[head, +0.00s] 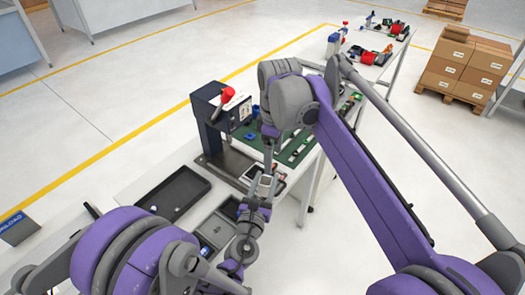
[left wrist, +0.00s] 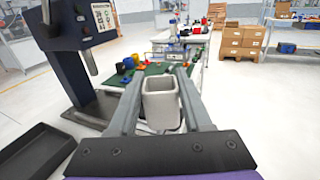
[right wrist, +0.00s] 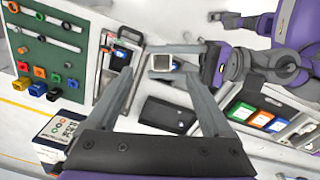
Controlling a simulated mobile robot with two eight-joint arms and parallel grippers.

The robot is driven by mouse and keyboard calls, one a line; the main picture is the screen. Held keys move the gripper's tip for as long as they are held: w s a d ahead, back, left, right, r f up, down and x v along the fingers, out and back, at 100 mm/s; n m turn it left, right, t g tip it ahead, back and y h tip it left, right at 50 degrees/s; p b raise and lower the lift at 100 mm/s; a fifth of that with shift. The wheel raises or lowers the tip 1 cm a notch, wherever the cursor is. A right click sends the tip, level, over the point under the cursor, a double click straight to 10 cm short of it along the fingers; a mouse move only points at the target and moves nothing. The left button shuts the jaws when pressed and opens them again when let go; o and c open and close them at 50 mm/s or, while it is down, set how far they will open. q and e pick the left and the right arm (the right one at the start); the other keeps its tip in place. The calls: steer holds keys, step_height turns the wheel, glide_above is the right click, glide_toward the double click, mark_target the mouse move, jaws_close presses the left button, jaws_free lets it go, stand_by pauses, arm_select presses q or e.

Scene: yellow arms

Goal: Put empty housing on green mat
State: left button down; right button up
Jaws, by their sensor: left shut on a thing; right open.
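The empty housing (left wrist: 160,103) is a pale, hollow, open-topped box. My left gripper (left wrist: 161,90) is shut on it, with a finger on each side. The housing (right wrist: 162,63) also shows held in the right wrist view, beyond the fingers of my right gripper (right wrist: 160,82), which is open and empty. In the head view my left gripper (head: 264,183) is in front of the press base, near the table edge. My right gripper (head: 269,137) hangs over the near part of the green mat (head: 298,148). The arms partly hide the mat in the head view.
A dark blue press (head: 208,118) with a red handle stands left of the mat. A black tray (head: 205,186) lies nearer on the left. Small coloured parts and strips occupy much of the mat (right wrist: 90,66). Bins with coloured labels (right wrist: 262,119) show at right in the right wrist view.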

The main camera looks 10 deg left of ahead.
mark_target(263, 181)
steer(key=shift+n+g, duration=0.3)
steer(key=shift+n, duration=0.5)
steer(key=a+f, duration=0.1)
steer(key=f, duration=0.3)
steer(key=a+f, duration=0.1)
steer(key=f, duration=0.7)
steer(key=shift+w+a, duration=0.25)
steer(key=shift+a, duration=0.15)
steer(key=c, duration=1.2)
steer(key=o, duration=1.2)
